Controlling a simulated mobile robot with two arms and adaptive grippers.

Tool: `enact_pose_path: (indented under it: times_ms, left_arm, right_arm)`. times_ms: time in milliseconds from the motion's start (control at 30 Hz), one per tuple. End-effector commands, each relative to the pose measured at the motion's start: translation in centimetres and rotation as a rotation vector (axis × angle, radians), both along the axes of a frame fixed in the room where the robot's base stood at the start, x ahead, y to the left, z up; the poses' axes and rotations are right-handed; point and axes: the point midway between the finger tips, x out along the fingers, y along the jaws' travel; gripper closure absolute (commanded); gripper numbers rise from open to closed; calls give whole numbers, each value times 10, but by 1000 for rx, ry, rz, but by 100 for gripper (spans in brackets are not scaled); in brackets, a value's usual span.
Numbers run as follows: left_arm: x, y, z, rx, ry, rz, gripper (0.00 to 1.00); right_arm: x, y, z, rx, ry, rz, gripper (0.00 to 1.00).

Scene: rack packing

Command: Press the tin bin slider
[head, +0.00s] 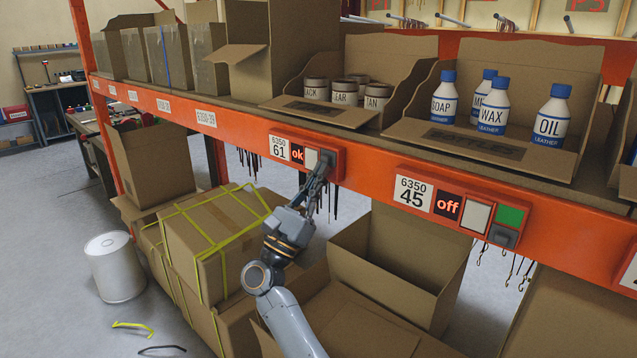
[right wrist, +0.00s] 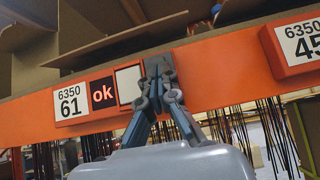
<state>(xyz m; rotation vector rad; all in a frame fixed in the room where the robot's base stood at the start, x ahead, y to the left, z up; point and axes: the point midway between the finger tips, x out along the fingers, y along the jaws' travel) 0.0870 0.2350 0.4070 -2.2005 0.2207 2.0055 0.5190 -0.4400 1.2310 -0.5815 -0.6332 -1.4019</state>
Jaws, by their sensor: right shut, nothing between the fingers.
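The tin bin (head: 305,106) is an open cardboard box on the shelf and holds several round tins (head: 344,92). Below it, on the orange beam, is its panel labelled 6350 61, with a red "ok" display (head: 297,153) and a white square (head: 311,158). The dark grey slider (head: 327,156) is at the panel's right end, and it also shows in the right wrist view (right wrist: 159,65). My right gripper (head: 322,172) is shut and empty, its fingertips at the slider and partly covering it; they appear to touch it. My left gripper is not in view.
To the right is panel 6350 45 with an "off" display (head: 447,206), a green patch and a grey slider (head: 503,236). Bottles (head: 493,106) stand in the bin above it. Strapped boxes (head: 214,235) and open cartons (head: 400,270) fill the space below the beam.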

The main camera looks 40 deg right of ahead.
Motion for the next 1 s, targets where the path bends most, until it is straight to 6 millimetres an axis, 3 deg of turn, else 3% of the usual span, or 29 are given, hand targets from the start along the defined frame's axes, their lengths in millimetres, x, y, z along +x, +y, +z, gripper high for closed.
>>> enact_pose_path:
  times_ms: [267, 600, 1000]
  left_arm:
    - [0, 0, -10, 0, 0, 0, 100]
    - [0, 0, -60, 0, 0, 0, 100]
    - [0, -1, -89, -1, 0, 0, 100]
  right_arm:
    - [1, 1, -9, 0, 0, 0, 100]
    - [5, 10, -48, 0, -1, 0, 100]
    - [0, 69, -103, 0, 1, 0, 100]
